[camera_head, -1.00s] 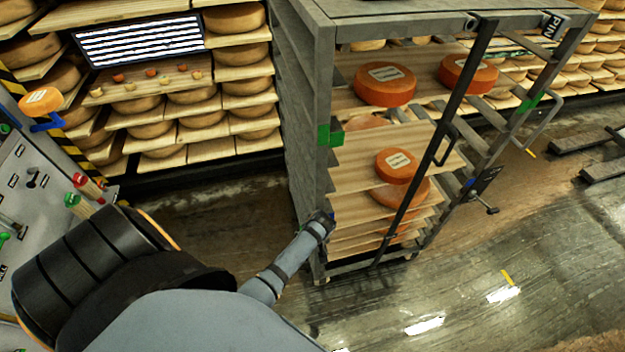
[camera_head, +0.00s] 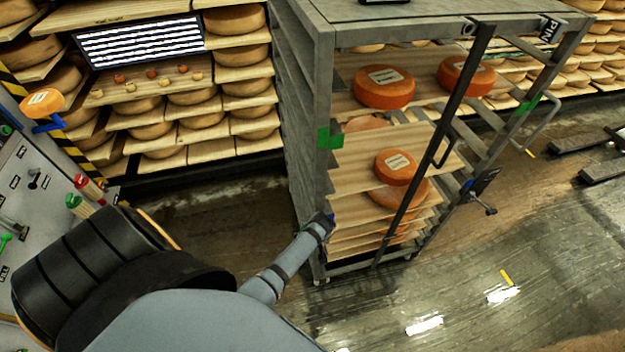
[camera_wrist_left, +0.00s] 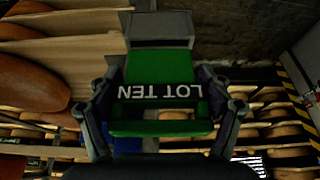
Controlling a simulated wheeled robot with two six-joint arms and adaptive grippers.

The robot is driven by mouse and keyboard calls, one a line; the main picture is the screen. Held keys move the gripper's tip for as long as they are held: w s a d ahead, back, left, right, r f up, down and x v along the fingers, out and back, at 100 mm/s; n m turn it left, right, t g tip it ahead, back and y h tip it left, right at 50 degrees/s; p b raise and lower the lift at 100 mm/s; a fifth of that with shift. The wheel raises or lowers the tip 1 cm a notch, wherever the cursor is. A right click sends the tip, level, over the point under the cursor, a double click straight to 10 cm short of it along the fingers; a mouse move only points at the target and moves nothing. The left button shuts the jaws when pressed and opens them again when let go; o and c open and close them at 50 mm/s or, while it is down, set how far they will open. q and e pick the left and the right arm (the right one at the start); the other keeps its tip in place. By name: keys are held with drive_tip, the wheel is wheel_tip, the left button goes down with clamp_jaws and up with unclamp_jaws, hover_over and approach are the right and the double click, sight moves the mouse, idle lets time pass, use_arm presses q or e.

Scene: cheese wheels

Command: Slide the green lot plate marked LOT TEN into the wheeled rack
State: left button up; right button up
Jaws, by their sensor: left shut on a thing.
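The green plate (camera_wrist_left: 160,66) fills the middle of the left wrist view, its white LOT TEN lettering upside down there. My left gripper (camera_wrist_left: 160,92) is shut on it, with a dark finger on either side. A grey block shows just beyond the plate; I cannot tell what it belongs to. In the head view my left arm reaches to the lower left front post of the wheeled rack (camera_head: 312,165). The left gripper (camera_head: 325,222) is small and dark there, and the plate cannot be made out. My right gripper is not in view.
The rack holds orange cheese wheels (camera_head: 384,87) on wooden boards, with green pieces (camera_head: 330,138) on its posts and a dark diagonal bar across its front. Cheese shelves (camera_head: 200,125) and a striped panel (camera_head: 140,42) stand behind.

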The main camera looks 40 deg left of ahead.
use_arm(q)
drive_tip(key=shift+f+b, duration=2.3)
drive_tip(key=shift+f, duration=0.8)
drive_tip(key=o, duration=1.1)
drive_tip(key=shift+o, duration=0.2)
drive_tip(key=shift+r, duration=0.2)
drive_tip(key=v, duration=1.1)
drive_tip(key=shift+r, duration=0.35)
drive_tip(key=shift+s+f, duration=0.1)
